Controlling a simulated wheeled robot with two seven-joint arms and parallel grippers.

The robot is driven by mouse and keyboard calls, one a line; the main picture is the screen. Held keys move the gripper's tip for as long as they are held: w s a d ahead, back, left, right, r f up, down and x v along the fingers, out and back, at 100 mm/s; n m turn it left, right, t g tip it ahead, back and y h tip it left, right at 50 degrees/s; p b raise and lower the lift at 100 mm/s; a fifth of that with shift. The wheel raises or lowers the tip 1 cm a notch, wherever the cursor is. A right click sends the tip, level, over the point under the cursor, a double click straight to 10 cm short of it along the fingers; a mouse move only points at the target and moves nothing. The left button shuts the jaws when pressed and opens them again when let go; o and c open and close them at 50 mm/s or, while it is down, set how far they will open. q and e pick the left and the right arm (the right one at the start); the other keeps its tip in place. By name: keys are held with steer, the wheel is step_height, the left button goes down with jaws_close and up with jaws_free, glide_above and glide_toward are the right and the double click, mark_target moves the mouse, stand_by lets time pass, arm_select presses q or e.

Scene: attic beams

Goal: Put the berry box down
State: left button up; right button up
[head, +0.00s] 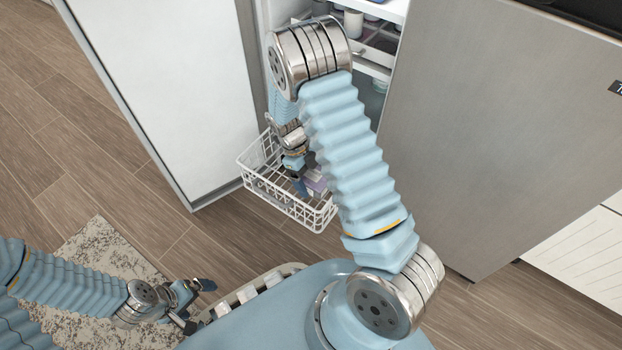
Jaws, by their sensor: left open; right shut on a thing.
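A small box with purple and pale sides, which looks like the berry box (316,183), shows at the right side of a white wire basket (262,186). My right gripper (303,183) reaches down over the basket and is shut on the box. My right arm hides part of the box and the basket's right side. I cannot tell whether the box touches the basket floor. My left gripper (197,305) is open and empty at the lower left, well away from the basket.
An open white door (165,80) stands left of the basket. Behind it is an open cabinet with shelves and jars (353,24). A grey appliance front (490,120) stands at the right. A speckled rug (95,255) lies on the wooden floor at the lower left.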

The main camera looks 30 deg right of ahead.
steer(key=shift+f+b, duration=0.3)
steer(key=shift+f, duration=0.1)
steer(key=o, duration=1.1)
steer(key=shift+s+f, duration=0.1)
steer(key=shift+f, duration=0.05)
steer(key=shift+r, duration=0.3)
steer(key=p+v, duration=0.3)
steer(key=v, duration=0.9)
steer(key=shift+r+p, duration=0.3)
steer(key=shift+r, duration=0.05)
